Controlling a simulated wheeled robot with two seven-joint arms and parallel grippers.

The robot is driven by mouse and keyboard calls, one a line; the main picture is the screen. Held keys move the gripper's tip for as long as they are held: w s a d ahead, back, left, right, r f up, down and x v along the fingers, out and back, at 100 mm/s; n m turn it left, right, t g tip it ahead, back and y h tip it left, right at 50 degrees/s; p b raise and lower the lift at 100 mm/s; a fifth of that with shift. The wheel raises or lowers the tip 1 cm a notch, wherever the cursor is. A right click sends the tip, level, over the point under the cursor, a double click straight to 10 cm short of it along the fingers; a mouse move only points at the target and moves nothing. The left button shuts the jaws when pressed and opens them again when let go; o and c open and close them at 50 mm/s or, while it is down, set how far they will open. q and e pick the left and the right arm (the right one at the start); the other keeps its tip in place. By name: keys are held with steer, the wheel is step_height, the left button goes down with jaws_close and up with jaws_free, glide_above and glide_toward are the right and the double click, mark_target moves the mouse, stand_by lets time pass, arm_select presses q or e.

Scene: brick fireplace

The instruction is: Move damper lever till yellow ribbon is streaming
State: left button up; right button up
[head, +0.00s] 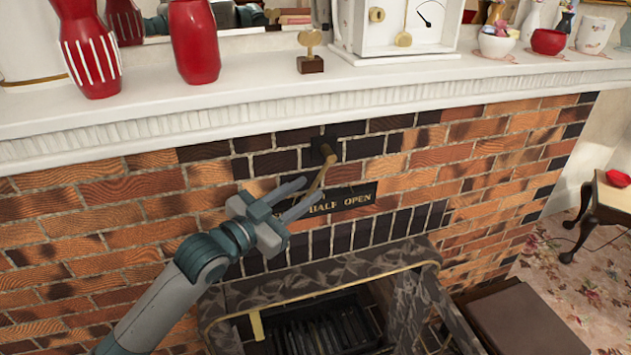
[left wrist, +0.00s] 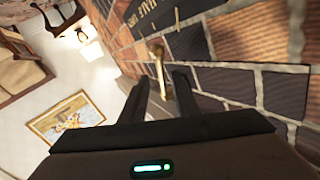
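The brass damper lever (head: 321,171) comes out of a dark pivot in the brick chimney breast and slants down and left in front of a dark plate (head: 352,200). The plate's visible lettering reads "HALF OPEN"; its left part is hidden by my gripper. My left gripper (head: 307,193) is at the lever's lower end. In the left wrist view, its two fingers are apart with the lever (left wrist: 157,60) between them; contact is unclear. A short yellow ribbon (head: 257,325) hangs straight down at the upper left of the firebox opening. My right gripper is out of view.
The white mantel (head: 240,95) juts out above the lever, carrying red vases (head: 194,42), a white clock-like case (head: 395,28) and bowls. A dark patterned fire surround (head: 320,280) stands below. A brown box (head: 525,320) is at lower right.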

mark_target(314, 185)
arm_select(q)
steer(key=shift+x, duration=2)
jaws_close()
